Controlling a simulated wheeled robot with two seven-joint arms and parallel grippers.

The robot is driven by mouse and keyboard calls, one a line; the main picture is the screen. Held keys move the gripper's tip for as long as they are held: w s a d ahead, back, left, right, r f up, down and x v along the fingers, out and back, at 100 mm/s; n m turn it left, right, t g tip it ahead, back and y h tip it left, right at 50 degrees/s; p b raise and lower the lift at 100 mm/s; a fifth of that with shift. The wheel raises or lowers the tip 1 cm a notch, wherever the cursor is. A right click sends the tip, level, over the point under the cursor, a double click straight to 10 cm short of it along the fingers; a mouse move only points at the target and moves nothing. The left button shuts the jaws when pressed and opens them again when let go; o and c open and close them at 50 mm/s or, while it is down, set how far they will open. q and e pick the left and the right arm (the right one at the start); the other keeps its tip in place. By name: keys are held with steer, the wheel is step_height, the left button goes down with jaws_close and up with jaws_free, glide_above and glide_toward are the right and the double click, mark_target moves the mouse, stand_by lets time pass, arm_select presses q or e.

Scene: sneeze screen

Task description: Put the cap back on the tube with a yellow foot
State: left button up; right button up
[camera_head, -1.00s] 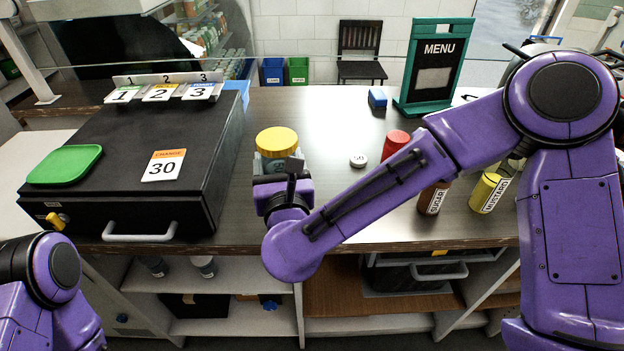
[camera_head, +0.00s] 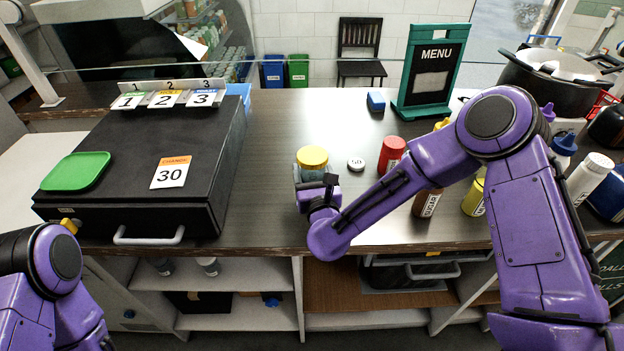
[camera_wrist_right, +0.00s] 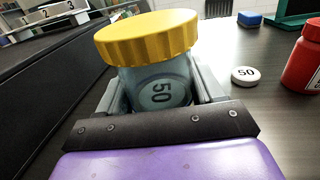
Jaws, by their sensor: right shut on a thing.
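My right gripper (camera_head: 314,181) is shut on a clear, bluish tube (camera_wrist_right: 150,75), with a finger on each side of it. The tube stands roughly upright, with a wide ribbed yellow piece (camera_wrist_right: 147,38) on its top end; this piece also shows in the head view (camera_head: 312,156). A sideways "50" shows on or inside the tube. Its lower end is hidden by my gripper, so I cannot tell whether it touches the counter. A small white disc marked "50" (camera_head: 356,163) lies to its right. My left arm shows at the lower left, but its gripper is out of view.
A black cash drawer (camera_head: 120,160) with a green tray (camera_head: 76,171) stands at left. A red bottle (camera_head: 391,155), brown bottle (camera_head: 426,203) and yellow bottle (camera_head: 474,197) stand at right. A menu stand (camera_head: 433,70) and blue block (camera_head: 376,101) are behind.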

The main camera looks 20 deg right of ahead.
step_height(320, 180, down, 3)
steer(key=shift+w+f, duration=0.1)
